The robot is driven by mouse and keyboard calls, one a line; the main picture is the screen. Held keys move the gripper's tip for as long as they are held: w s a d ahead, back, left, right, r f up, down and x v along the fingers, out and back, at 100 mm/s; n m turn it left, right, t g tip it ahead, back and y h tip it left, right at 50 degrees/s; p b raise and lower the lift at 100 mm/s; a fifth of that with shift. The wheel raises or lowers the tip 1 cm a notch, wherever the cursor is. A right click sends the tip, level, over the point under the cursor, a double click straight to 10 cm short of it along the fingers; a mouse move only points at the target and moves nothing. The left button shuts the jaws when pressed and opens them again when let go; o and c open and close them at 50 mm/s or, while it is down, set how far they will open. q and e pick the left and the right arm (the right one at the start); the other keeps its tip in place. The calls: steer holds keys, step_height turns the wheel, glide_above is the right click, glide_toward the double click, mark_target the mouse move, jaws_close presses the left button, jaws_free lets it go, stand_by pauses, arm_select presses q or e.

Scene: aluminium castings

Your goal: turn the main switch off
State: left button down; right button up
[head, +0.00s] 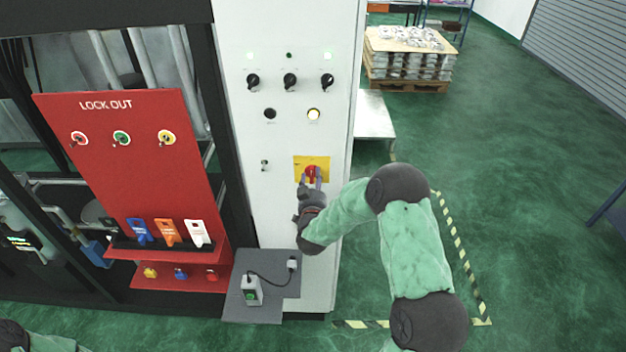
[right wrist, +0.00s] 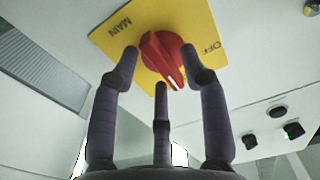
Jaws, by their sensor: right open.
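The main switch is a red rotary knob (head: 311,171) on a yellow plate (head: 322,161) on the white cabinet front. In the right wrist view the knob (right wrist: 164,58) has a pale line on its handle, pointing towards the bottom of the picture. The yellow plate (right wrist: 112,38) reads MAIN at left and OFF at right. My right gripper (head: 311,179) is open in front of the knob. Its fingers (right wrist: 163,75) are spread around the knob's near side; I cannot tell whether they touch it. My left gripper is out of view.
A red lockout board (head: 133,165) with coloured tags stands at left. A grey shelf (head: 262,315) with a small device (head: 251,290) juts out below.

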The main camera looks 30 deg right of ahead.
jaws_close()
